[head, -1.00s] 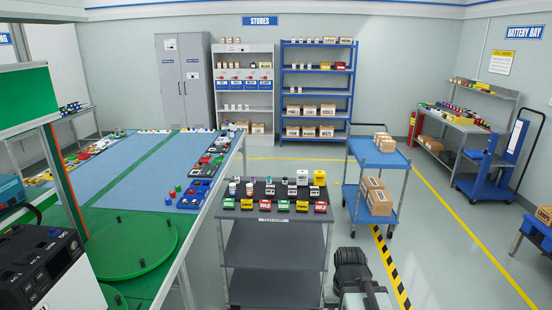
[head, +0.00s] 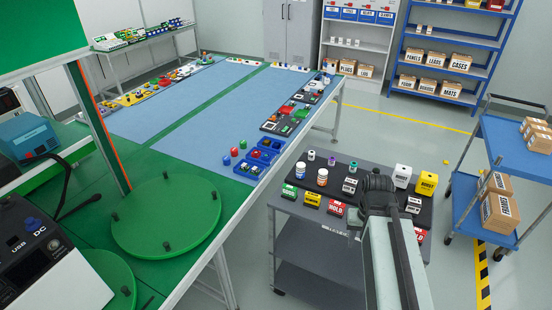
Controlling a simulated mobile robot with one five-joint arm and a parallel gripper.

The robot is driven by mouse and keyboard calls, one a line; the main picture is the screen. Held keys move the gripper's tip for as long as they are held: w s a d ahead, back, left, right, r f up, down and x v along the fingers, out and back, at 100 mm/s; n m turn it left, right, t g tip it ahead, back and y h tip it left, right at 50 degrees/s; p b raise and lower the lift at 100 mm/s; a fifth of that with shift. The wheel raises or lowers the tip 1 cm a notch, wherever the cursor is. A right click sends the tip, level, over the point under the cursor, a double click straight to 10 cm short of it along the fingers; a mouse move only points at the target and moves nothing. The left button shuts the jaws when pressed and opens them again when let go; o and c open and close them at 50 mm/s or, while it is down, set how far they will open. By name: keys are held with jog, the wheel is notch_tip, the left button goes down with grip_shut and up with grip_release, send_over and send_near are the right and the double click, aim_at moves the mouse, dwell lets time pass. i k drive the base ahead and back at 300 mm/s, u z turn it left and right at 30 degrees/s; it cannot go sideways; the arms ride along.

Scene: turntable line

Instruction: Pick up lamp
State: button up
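I cannot single out the lamp by a readable label. Small domed pieces, one red (head: 234,153), one green (head: 243,144) and one blue (head: 227,161), stand on the blue mat near the table's right edge.
The grey cart (head: 310,214) carries white bottles (head: 322,177), coloured tags and a yellow box (head: 426,183). The long table with green turntables (head: 165,215) is on the left. A blue trolley (head: 465,190) with cartons stands right.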

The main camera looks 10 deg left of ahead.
aim_at(300, 168)
jog(key=u, duration=0.85)
jog(key=i, duration=1.35)
jog(key=u, duration=0.9)
jog(key=k, duration=0.85)
jog(key=u, duration=0.15)
jog(key=i, duration=0.95)
jog(key=z, duration=0.05)
